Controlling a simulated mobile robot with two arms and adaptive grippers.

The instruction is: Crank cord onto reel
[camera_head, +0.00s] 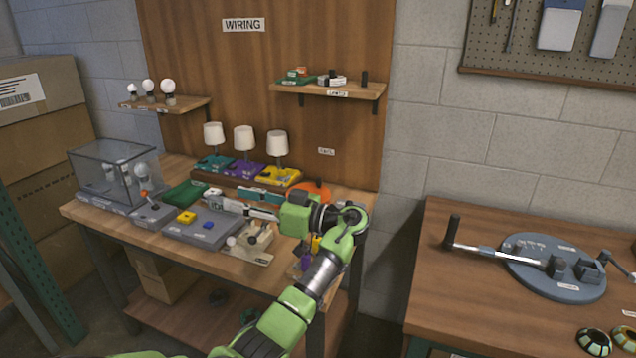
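My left gripper (232,199) reaches over the wiring table from the front right, its fingers pointing left. The two fingers look spread, with a gap between them and nothing clearly held. An orange disc (302,190), apparently the reel, lies at the table's right rear, just behind the gripper's body, which hides part of it. A small dark upright knob (319,183) shows at the disc. A small sign on the panel above is too small to read surely. No cord can be made out. My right gripper is not in view.
A right-hand table holds a round grey plate with a long-handled lever (530,285).

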